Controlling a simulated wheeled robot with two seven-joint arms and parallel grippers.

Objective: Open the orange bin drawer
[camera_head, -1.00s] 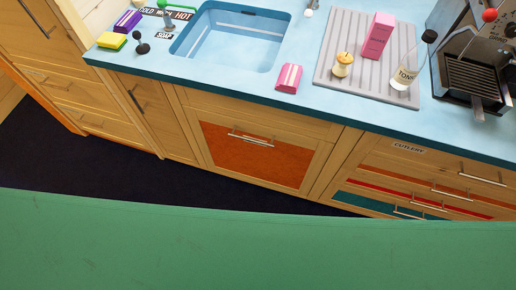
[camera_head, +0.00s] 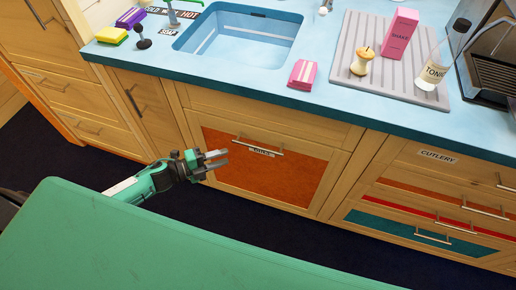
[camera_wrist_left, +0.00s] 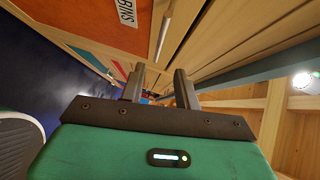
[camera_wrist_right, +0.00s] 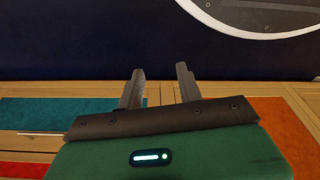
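The orange bin drawer (camera_head: 270,172) is in the cabinet front below the sink in the head view. It is shut, with a horizontal metal bar handle (camera_head: 259,146) and a small label near its top. My left gripper (camera_head: 217,160) is in front of the drawer's left edge, left of the handle and apart from it. Its two fingers are spread and empty. In the left wrist view the orange panel (camera_wrist_left: 93,14), the label and part of the handle (camera_wrist_left: 165,27) show beyond the fingers. My right gripper (camera_wrist_right: 160,88) is open and empty, and shows only in its own wrist view.
The blue counter (camera_head: 255,88) with the sink (camera_head: 240,42) is above the drawer. A pink packet (camera_head: 302,74), an apple core (camera_head: 362,61) and a bottle (camera_head: 436,68) stand on top. Cutlery drawers (camera_head: 440,195) are to the right. The dark floor in front is clear.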

